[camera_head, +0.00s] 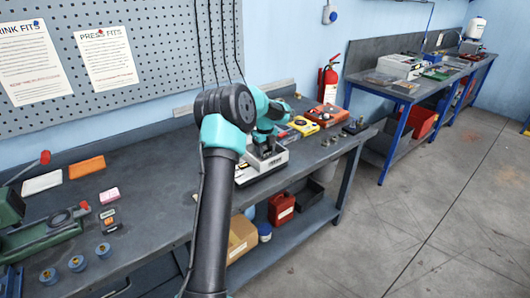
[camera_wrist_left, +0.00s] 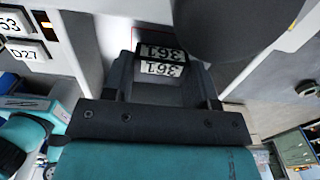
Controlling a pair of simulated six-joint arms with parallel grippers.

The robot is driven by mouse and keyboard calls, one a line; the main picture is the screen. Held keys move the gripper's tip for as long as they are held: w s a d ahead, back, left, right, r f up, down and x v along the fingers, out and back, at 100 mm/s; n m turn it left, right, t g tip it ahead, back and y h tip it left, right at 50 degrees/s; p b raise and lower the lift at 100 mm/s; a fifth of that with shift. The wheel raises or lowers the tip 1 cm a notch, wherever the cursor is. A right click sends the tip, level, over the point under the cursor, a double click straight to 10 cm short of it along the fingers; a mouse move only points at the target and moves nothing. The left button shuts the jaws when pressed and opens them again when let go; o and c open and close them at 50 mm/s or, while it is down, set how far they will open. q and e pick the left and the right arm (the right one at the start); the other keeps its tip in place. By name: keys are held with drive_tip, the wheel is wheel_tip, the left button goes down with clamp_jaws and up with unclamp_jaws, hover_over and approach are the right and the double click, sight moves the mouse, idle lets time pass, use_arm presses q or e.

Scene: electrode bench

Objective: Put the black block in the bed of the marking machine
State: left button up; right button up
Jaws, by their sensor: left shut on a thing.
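The marking machine (camera_head: 275,165) is the white and grey unit near the middle of the bench. My left gripper (camera_head: 266,152) is down over it, with my arm covering part of the view. In the left wrist view my left gripper (camera_wrist_left: 164,72) is shut on the black block (camera_wrist_left: 158,92), between its two dark fingers. The white body of the machine (camera_wrist_left: 92,40) is close around the fingers. I cannot tell whether the block touches the bed. My right gripper is out of view.
A large dark round part (camera_wrist_left: 228,28) hangs close beside the fingers in the left wrist view. A yellow box (camera_head: 303,126) and a red tray (camera_head: 327,115) lie behind the machine. A green press (camera_head: 40,230) stands at the bench's left. Bare bench (camera_head: 155,165) lies between.

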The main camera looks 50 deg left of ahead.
sight(265, 151)
use_arm(q)
drive_tip(key=shift+f, duration=0.5)
drive_tip(key=shift+f, duration=0.15)
drive_tip(key=o, duration=1.1)
drive_tip(key=shift+c, duration=0.2)
wheel_tip(265, 151, up, 12)
